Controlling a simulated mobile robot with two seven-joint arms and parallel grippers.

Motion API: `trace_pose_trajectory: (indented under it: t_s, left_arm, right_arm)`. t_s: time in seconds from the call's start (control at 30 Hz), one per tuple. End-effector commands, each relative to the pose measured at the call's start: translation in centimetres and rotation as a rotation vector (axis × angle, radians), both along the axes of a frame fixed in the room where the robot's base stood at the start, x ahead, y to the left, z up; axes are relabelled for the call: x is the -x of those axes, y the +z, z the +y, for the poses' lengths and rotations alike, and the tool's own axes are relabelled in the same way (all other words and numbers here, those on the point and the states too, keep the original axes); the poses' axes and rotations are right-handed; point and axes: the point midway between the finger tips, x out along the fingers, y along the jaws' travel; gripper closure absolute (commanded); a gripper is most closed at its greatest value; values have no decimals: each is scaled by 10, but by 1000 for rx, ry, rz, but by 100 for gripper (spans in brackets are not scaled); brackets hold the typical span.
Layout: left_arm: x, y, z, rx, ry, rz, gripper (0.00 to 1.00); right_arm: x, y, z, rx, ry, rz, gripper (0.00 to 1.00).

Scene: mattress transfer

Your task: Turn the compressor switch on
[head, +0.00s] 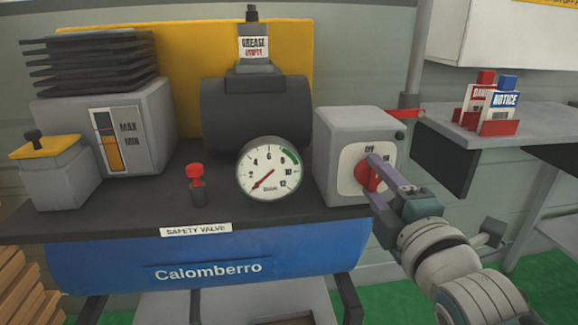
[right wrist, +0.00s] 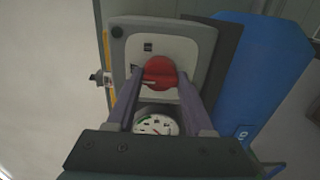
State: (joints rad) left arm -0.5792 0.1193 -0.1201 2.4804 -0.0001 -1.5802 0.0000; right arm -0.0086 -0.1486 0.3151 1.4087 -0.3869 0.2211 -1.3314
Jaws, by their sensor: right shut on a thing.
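The compressor switch is a red knob (head: 367,176) on a white plate on the front of a grey box (head: 346,133), at the right end of the compressor top. In the right wrist view the red knob (right wrist: 159,72) sits between the tips of my two fingers. My right gripper (head: 374,174) is shut on the red knob, with its arm coming from the lower right. The fingers cover part of the knob and its plate, so the knob's exact setting is hard to read. My left gripper is not in view.
A round pressure gauge (head: 269,172) stands left of the switch box, its needle at the low end. A red-capped safety valve (head: 196,182) is farther left. The blue tank (head: 120,262) is below. A shelf (head: 540,123) with sign cards is at the right.

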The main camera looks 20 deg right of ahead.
Motion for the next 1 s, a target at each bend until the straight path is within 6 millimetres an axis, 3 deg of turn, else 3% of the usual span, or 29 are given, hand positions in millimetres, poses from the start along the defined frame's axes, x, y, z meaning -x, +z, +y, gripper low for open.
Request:
trace_pose_trajectory:
  t_s: [0.03, 0.33, 0.67, 1.0]
  left_arm:
    - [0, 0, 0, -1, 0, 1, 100]
    - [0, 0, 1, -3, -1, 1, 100]
    - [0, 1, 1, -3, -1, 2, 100]
    - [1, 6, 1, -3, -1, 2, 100]
  right_arm:
    - [0, 0, 0, 0, 0, 0, 66]
    - [0, 0, 0, 0, 0, 1, 100]
    - [0, 0, 0, -34, 0, -7, 100]
    - [0, 0, 0, -246, -1, -56, 100]
